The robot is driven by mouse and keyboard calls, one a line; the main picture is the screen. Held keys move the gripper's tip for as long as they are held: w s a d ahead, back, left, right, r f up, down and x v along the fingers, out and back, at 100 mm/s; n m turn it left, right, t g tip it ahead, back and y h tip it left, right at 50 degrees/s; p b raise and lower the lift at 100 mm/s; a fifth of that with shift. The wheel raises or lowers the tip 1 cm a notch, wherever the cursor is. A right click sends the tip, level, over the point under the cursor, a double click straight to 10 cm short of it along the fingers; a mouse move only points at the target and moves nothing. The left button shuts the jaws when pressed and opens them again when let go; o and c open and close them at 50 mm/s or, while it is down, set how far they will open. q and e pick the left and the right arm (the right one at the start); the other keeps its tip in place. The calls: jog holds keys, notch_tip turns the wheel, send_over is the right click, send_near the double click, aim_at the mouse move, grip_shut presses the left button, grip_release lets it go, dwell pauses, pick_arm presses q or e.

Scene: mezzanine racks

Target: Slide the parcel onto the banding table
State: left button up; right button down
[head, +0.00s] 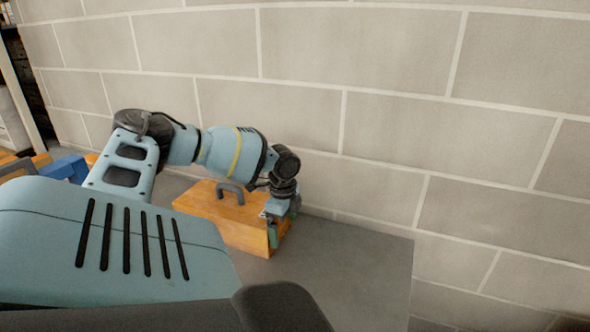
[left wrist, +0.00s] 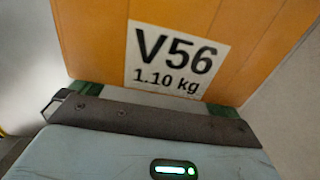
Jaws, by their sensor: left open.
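An orange box-shaped parcel (head: 222,217) with a dark grey handle on top rests on a grey tabletop (head: 350,262) against the wall. My left gripper (head: 280,214) is open at the parcel's right end. In the left wrist view the parcel's orange face (left wrist: 95,40) fills the upper middle, with a white label reading "V56 1.10 kg". The green fingertips of the left gripper (left wrist: 153,99) lie spread across the lower part of that face; I cannot tell whether they touch it. My right gripper is not in view.
A pale block wall (head: 400,120) runs behind the table. The tabletop right of the parcel is bare up to its right edge. Blue (head: 66,168) and orange items lie at the far left, near a rack upright.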

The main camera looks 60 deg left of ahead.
pick_arm(q)
jog(key=shift+w+d+f+b, duration=0.1)
jog(key=shift+w+d+b, duration=0.25)
jog(key=shift+d+b, duration=0.05)
jog(key=shift+w+d+b, duration=0.55)
jog(key=shift+w+d, duration=0.1)
jog(key=shift+d, duration=0.1)
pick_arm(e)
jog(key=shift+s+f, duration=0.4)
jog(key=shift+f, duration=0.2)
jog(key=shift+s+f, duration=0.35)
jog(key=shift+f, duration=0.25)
pick_arm(q)
jog(key=shift+r, duration=0.2)
notch_tip(320, 180, up, 13)
jog(key=p, duration=0.4)
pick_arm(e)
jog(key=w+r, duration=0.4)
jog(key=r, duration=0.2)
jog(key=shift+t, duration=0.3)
pick_arm(q)
jog(key=shift+f, duration=0.1)
